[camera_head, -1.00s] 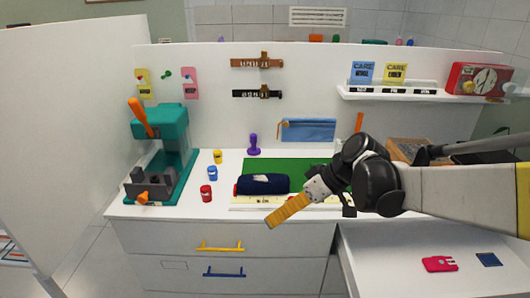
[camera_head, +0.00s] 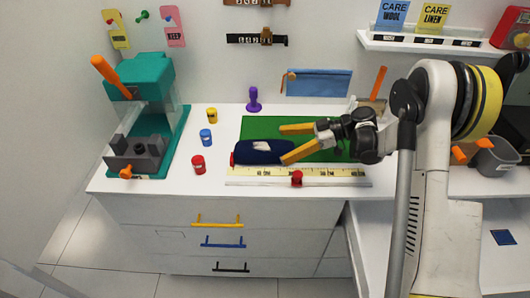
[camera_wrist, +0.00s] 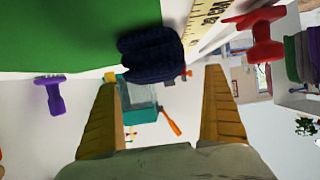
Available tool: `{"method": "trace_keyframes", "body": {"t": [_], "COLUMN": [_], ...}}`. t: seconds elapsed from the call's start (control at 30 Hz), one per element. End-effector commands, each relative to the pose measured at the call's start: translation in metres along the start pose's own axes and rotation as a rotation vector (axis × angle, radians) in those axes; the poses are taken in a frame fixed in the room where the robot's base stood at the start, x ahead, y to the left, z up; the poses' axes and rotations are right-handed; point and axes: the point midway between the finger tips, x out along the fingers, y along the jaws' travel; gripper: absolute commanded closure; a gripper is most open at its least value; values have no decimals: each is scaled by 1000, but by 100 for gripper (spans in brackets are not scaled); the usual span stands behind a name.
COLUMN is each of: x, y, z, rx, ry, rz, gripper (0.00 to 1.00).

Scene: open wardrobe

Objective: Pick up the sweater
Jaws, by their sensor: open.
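The sweater is a dark navy knit roll (camera_head: 258,153) with a white patch and a red end. It lies along the front of the green mat (camera_head: 310,130), by the yellow ruler. My gripper (camera_head: 285,144) is open at the roll's right end, its two orange fingers spread and pointing left. In the head view one finger is toward the back and the other overlaps the roll's right end; I cannot tell if it touches. In the wrist view the knit roll (camera_wrist: 150,55) shows beyond the open fingers (camera_wrist: 162,80), with nothing held between them.
A teal press (camera_head: 140,110) stands at the left, with red, blue and yellow pots (camera_head: 205,137) beside it. A purple stamp (camera_head: 253,100) stands behind the mat. The ruler (camera_head: 250,176) with a red knob (camera_head: 297,178) lies in front. Drawers (camera_head: 222,240) are below.

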Motion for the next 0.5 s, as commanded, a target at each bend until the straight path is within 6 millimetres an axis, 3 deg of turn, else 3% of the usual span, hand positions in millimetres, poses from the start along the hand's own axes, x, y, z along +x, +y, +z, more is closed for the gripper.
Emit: {"method": "trace_keyframes", "body": {"t": [0.5], "x": [64], "y": [2], "z": [-1], "rx": [1], "ry": [-1], "rz": [0], "gripper": [1]}}
